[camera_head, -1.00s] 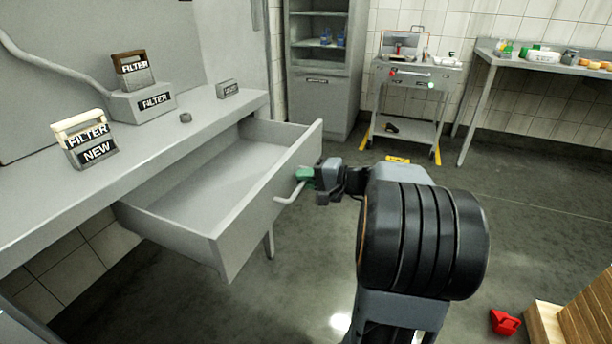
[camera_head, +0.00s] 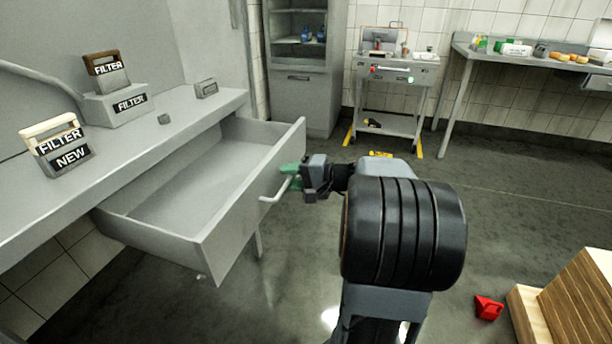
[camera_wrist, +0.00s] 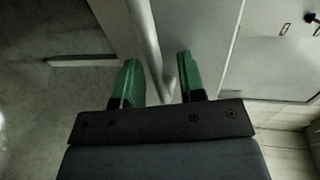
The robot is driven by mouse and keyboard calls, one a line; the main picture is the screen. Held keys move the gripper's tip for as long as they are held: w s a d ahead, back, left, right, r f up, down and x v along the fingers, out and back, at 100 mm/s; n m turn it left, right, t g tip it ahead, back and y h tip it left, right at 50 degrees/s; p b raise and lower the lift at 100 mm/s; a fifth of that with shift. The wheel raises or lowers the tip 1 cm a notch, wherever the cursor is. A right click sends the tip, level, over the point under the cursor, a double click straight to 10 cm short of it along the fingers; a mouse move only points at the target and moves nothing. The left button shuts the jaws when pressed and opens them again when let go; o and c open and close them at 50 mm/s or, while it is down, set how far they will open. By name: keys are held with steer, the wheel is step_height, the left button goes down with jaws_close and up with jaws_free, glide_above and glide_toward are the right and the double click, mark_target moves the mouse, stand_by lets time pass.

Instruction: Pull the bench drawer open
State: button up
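The bench drawer (camera_head: 228,200) is a grey metal box pulled well out from under the bench, and its inside looks empty. Its bar handle (camera_head: 272,197) sticks out from the drawer front; in the wrist view the handle (camera_wrist: 147,42) runs between my green fingers. My gripper (camera_head: 289,171) is at the far end of the handle, close to the drawer front. In the wrist view my gripper (camera_wrist: 160,84) has its fingers apart on either side of the bar, with gaps showing; any light touch on one side I cannot tell.
The bench top (camera_head: 180,118) carries filter blocks, including a white-handled one (camera_head: 57,145) and a brown-handled one (camera_head: 106,70). A steel cart (camera_head: 392,95) and a cabinet (camera_head: 305,100) stand behind. A red object (camera_head: 488,307) lies on the floor near wooden blocks (camera_head: 575,305).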

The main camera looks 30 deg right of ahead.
steer(key=p+v, duration=0.3)
steer(key=v, duration=1)
steer(key=shift+s, duration=0.2)
steer(key=shift+d, duration=0.1)
steer(key=a+r+n+g+h+p, duration=0.1)
steer(key=a+r+n+g+p, duration=0.1)
steer(key=a+r+g+p, duration=0.4)
steer(key=a+r+n+g+h+p, duration=0.15)
steer(key=a+r+p, duration=0.25)
steer(key=a+p, duration=0.5)
steer(key=s+a+r+n+h+p, duration=0.2)
steer(key=a+r+n+h+p, duration=0.1)
steer(key=r+p, duration=0.3)
steer(key=s+a+r+n+g+h+p, duration=0.1)
steer(key=s+a+r+n+h+p, duration=0.2)
steer(key=r+p, duration=0.4)
steer(key=a+n+h+p, duration=0.1)
steer(key=p, duration=0.2)
steer(key=shift+p, duration=0.35)
steer(key=shift+r, duration=0.1)
